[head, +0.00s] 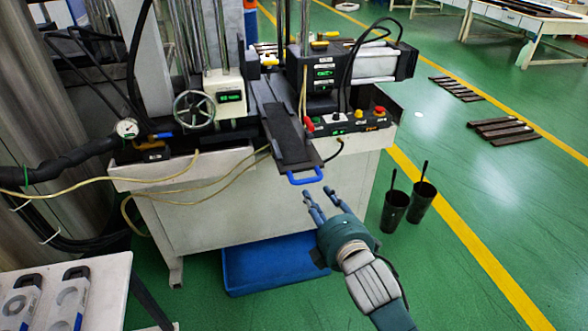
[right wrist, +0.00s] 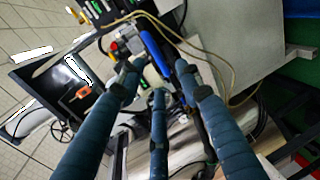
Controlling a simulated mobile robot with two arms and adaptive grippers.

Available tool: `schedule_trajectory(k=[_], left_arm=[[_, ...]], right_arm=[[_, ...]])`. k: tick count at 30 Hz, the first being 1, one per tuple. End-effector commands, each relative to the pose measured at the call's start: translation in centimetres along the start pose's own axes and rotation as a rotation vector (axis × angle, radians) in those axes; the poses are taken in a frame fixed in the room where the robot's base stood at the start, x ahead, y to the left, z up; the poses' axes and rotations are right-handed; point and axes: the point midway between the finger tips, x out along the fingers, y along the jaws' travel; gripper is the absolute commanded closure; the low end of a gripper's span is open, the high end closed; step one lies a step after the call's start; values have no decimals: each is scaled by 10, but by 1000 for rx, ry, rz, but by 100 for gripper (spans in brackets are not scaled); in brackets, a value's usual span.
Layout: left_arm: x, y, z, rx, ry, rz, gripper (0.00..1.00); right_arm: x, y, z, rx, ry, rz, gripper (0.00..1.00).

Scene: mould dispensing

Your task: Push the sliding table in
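The sliding table (head: 290,140) is a long dark plate on the machine. It sticks out over the front edge of the white cabinet towards me, with a blue handle (head: 305,177) at its near end. My right gripper (head: 318,196) is just in front of the handle and slightly below it in the head view. Its three fingers are spread and hold nothing. In the right wrist view the blue handle (right wrist: 154,52) shows beyond the gap between the fingertips (right wrist: 158,82); I cannot tell whether they touch. My left gripper is not in view.
The white machine cabinet (head: 215,210) stands behind the gripper, with a blue bin (head: 265,265) under it. Two dark cups (head: 394,210) stand on the green floor to the right. A yellow hose (head: 195,182) hangs at the left. A white table (head: 105,275) is at lower left.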

Motion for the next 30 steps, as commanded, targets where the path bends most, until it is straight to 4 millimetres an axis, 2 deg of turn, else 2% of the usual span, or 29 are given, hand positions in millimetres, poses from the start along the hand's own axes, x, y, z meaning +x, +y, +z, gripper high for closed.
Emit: schedule_trajectory(k=[5,15,21,30], left_arm=[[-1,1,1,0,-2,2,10],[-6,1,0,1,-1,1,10],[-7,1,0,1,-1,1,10],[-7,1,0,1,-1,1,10]], right_arm=[[9,5,0,-8,0,7,65],[72,6,-1,-5,0,6,65],[98,5,0,-6,0,6,65],[108,5,-1,-5,1,7,65]])
